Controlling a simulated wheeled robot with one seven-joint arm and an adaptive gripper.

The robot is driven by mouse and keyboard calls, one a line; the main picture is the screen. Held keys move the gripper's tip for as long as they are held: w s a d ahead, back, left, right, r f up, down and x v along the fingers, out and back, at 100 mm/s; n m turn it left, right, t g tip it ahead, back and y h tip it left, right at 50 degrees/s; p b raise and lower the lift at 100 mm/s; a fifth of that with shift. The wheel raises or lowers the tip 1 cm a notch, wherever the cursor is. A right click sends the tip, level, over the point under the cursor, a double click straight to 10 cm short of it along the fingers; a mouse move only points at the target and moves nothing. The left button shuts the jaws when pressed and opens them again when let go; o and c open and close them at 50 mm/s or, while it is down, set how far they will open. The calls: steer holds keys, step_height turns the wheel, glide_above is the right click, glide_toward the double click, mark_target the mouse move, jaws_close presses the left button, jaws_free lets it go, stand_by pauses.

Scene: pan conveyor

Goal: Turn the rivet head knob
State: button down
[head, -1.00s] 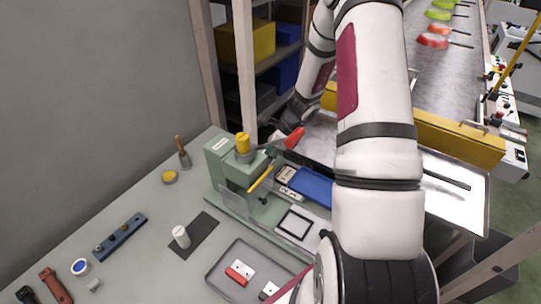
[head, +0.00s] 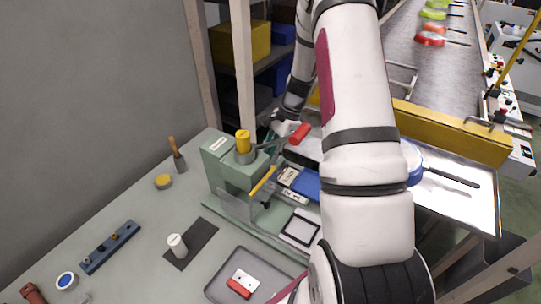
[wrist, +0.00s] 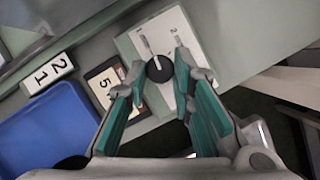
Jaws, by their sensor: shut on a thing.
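The rivet head knob (wrist: 159,69) is a round black dial on a pale panel with printed marks, seen in the wrist view. In the head view my gripper (head: 271,140) is small, behind the green press (head: 217,160). The knob cannot be made out there.
A blue tray (wrist: 45,135) and number plates (wrist: 48,74) lie beside the panel. A blue pan (head: 412,160) rests on the metal chute (head: 470,205).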

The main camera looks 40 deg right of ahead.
steer(key=shift+w+n+g, duration=0.1)
steer(key=shift+n+g, duration=0.2)
steer(key=shift+n, duration=0.3)
steer(key=c, duration=1.4)
jaws_free()
steer(key=shift+o, duration=0.2)
steer(key=v, duration=1.2)
